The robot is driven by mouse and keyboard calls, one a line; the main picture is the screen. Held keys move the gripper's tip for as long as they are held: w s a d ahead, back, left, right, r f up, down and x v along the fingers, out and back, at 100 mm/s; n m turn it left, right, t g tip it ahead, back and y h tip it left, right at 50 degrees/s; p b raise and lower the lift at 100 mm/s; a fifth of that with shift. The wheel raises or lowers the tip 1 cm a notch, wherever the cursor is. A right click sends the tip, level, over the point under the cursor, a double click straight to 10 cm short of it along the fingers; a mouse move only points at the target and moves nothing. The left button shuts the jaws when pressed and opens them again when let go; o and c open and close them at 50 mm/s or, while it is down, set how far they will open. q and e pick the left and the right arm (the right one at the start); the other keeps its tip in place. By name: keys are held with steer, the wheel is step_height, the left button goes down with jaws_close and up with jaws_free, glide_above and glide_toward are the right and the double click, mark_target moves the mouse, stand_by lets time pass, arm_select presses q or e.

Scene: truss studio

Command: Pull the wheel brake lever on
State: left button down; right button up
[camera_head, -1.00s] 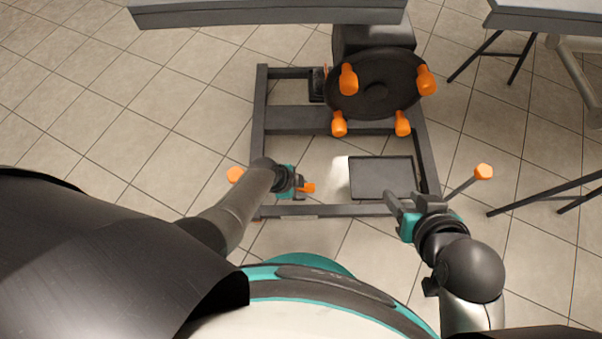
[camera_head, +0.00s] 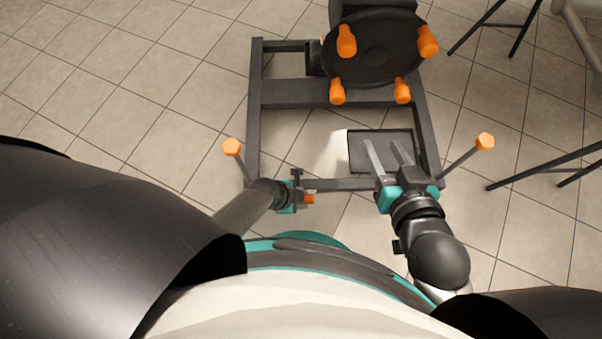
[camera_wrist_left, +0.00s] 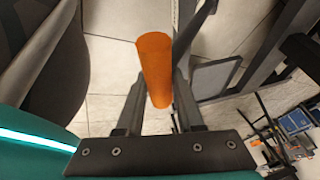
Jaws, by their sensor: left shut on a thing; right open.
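The orange grip (camera_head: 309,199), which looks like the handle of the brake lever, is at the front beam of the dark wheeled-stand frame. It also shows as an orange cylinder in the left wrist view (camera_wrist_left: 155,65). My left gripper (camera_head: 303,192) is shut on this grip, with one finger on each side in the wrist view. The lever's shaft and pivot are mostly hidden by the gripper. My right gripper (camera_head: 385,150) is open and empty, its two fingers apart above the flat dark tray.
The dark frame (camera_head: 254,110) carries a black round wheel (camera_head: 375,50) with several orange knobs. The dark tray (camera_head: 360,160) lies inside the frame. Black stand legs (camera_head: 545,178) stand at right. Tiled floor at left is clear.

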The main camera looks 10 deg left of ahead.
arm_select(q)
steer(key=shift+s+a+f, duration=0.35)
steer(key=shift+s+f, duration=0.35)
steer(key=shift+s, duration=0.15)
arm_select(e)
steer(key=shift+s+a+r+t+y, duration=0.3)
steer(key=shift+a+t+y, duration=0.1)
steer(key=shift+a+t, duration=0.15)
arm_select(q)
steer(key=c, duration=0.6)
jaws_free()
steer(key=shift+w+r, duration=0.1)
arm_select(e)
steer(key=shift+w, duration=0.1)
